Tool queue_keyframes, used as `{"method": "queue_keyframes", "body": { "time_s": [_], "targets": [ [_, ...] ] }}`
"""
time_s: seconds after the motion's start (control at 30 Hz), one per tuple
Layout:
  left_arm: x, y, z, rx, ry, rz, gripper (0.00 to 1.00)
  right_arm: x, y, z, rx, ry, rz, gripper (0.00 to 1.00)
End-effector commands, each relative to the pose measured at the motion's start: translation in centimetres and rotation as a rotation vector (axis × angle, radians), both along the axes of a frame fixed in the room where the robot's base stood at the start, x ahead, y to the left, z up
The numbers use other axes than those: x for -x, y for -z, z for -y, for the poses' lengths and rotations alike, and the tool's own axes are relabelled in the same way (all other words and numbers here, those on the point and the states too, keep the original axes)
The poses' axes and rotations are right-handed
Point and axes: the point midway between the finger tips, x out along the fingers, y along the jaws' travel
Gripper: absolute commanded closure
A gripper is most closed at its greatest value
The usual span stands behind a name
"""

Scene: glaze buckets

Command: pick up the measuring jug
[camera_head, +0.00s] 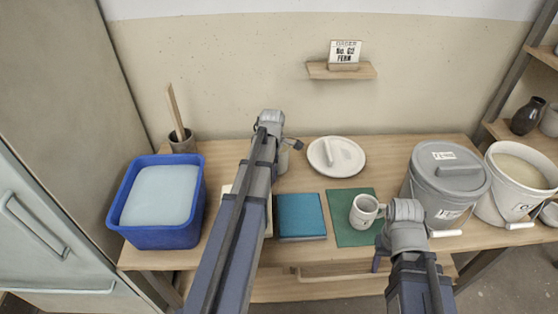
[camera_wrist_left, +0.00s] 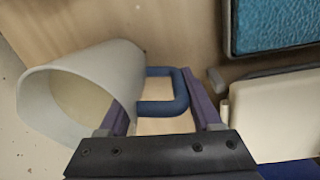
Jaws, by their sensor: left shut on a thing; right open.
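The measuring jug is white with a blue handle; in the left wrist view the jug (camera_wrist_left: 95,80) is on the left, its mouth facing the lower left of the picture. My left gripper (camera_wrist_left: 162,103) is shut on its blue handle (camera_wrist_left: 181,90), which sits between the purple fingers. In the head view the jug (camera_head: 284,160) is mostly hidden behind my left wrist at the back of the table. Whether it touches the table is unclear. My right gripper (camera_head: 378,258) is open, low at the front edge near the mug, with its fingers mostly hidden.
A white mug (camera_head: 364,210) stands on a green mat (camera_head: 345,234). A wall shelf (camera_head: 318,71) hangs behind.

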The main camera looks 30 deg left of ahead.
Motion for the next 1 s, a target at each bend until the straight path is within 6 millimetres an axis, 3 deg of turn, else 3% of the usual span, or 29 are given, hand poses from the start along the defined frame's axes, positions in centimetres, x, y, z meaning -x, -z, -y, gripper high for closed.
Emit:
{"method": "queue_keyframes", "body": {
  "time_s": [1.0],
  "targets": [
    [-0.03, -0.9, -0.02, 0.0, 0.0, 0.001, 1.0, 0.0, -0.91, 0.0, 0.0, 0.0, 0.0, 0.5]
  ]
}}
